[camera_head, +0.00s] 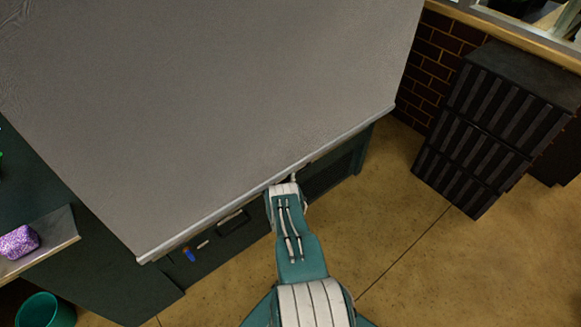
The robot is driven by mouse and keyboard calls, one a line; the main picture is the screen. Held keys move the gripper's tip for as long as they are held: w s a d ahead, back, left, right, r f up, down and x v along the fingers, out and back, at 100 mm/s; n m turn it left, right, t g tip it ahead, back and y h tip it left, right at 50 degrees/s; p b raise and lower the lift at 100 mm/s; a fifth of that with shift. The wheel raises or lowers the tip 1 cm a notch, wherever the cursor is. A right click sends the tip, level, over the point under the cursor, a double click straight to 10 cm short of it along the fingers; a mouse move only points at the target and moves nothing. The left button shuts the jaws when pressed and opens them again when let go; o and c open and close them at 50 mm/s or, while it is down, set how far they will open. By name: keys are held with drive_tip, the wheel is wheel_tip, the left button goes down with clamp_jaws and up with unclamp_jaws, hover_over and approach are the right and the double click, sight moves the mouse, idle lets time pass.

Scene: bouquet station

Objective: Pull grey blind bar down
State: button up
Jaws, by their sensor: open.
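The grey blind (210,110) hangs as a large sheet filling the upper left and middle of the view. Its grey bar (215,216) runs along the lower edge, slanting from the lower left up to the right. The blind covers much of the dark cabinet behind it. My arm reaches up from the bottom of the view, and my gripper (293,178) is at the bar, right of its middle. My gripper is open; its fingers are small and partly hidden by my wrist. I cannot tell whether they touch the bar.
A dark green cabinet (345,163) shows below the bar. Stacked black crates (490,130) stand at the right by a brick wall (428,65). A purple patterned block (18,241) and a teal bin (47,311) are at the left. The tan floor (400,240) between is clear.

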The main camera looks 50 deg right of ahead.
sight(290, 166)
drive_tip(key=r, duration=0.7)
drive_tip(key=shift+w+r, duration=0.2)
drive_tip(key=shift+r, duration=0.05)
drive_tip(key=shift+a, duration=0.1)
